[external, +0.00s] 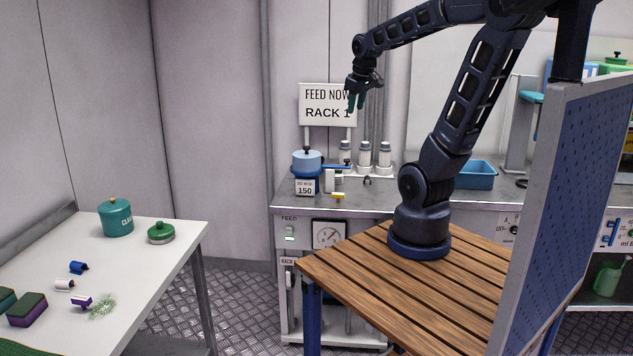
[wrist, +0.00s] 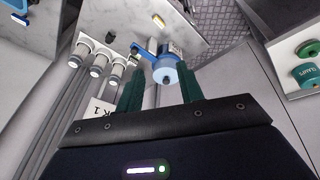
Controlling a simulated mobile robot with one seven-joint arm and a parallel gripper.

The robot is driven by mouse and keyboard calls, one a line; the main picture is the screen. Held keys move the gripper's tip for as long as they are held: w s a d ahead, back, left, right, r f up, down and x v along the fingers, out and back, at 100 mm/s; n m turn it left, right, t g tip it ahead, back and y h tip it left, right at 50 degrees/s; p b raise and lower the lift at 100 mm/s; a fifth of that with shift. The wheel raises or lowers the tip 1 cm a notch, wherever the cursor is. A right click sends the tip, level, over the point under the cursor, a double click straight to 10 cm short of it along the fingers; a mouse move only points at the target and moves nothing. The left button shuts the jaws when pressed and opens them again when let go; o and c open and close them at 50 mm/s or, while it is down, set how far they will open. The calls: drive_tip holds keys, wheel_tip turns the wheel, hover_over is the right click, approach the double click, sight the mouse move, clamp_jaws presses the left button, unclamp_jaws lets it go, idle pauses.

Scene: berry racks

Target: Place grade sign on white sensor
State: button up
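A small white sign reading "150" (external: 305,187) stands in front of the blue pot (external: 307,171) on the back counter. I cannot tell whether it is the grade sign. A small white upright block (external: 329,181) stands just right of it; whether this is the white sensor is unclear. My gripper (external: 355,103) is high above the counter, in front of the "RACK 1" board (external: 320,97), pointing down. In the wrist view its two green fingers (wrist: 158,88) are apart with nothing held between them. The blue pot (wrist: 165,73) shows beyond the fingertips, well below.
Several white-capped jars (external: 365,154) stand behind the counter's middle. A yellow piece (external: 338,196) lies near its front edge. A blue bin (external: 475,174) is farther right. The left table (external: 150,260) holds a green canister (external: 116,217) and small items. A blue perforated panel (external: 570,200) stands at right.

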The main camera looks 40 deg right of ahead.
drive_tip(key=s+a+m+t+y, duration=0.1)
drive_tip(key=s+a, duration=0.1)
drive_tip(key=s, duration=0.7)
drive_tip(key=shift+a+f+m, duration=0.15)
drive_tip(key=shift+a+m, duration=0.05)
drive_tip(key=shift+m, duration=0.2)
idle(0.7)
